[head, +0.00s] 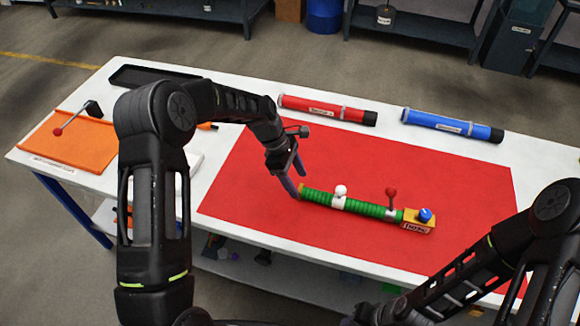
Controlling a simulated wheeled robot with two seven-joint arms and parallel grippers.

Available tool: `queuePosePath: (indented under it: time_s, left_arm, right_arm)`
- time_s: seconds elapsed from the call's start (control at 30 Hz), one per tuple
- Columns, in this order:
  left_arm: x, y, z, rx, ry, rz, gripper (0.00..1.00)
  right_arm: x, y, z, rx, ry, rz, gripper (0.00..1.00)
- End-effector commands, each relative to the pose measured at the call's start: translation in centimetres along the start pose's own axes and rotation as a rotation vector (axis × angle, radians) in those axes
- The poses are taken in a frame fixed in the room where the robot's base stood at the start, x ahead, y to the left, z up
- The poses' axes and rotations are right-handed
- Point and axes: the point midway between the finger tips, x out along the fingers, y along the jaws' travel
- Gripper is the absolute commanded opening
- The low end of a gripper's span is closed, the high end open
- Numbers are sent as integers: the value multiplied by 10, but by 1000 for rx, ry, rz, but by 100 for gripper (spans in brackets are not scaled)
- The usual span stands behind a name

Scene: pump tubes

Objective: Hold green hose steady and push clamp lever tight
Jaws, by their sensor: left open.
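A green ribbed hose (365,207) lies on the red mat (300,238), running left to right. A white clamp with a white ball knob (340,192) sits around its left-middle part. A lever with a red ball knob (391,193) stands up near its right end. The hose's right end meets a yellow block with a blue knob (425,215). My left gripper (298,187) is open at the hose's left end, pointing down; I cannot tell whether it touches the hose. My right arm shows at the lower right, but its gripper is not clearly visible.
A red tube (322,109) and a blue tube (450,125) lie along the table's back edge. An orange board (65,140) with a red-knobbed lever and a black tray (150,77) are at the left. The mat around the hose is clear.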

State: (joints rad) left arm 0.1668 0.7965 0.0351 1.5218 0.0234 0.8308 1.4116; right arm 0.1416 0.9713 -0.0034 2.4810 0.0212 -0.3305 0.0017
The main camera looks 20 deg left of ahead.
Motion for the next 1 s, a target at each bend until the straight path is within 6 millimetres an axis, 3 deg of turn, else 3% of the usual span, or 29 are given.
queuePosePath:
  time_s: [0.23, 0.63, 1.0]
  left_arm:
    - [34, 0, 0, 0, 0, -1, 62]
    - [41, 0, 0, 0, 0, 1, 62]
    - [40, 0, 0, 0, 0, 1, 32]
  right_arm:
    - [0, 0, 0, 0, 0, 0, 36]
    - [0, 0, 0, 0, 0, 0, 36]
    - [0, 0, 0, 0, 0, 0, 36]
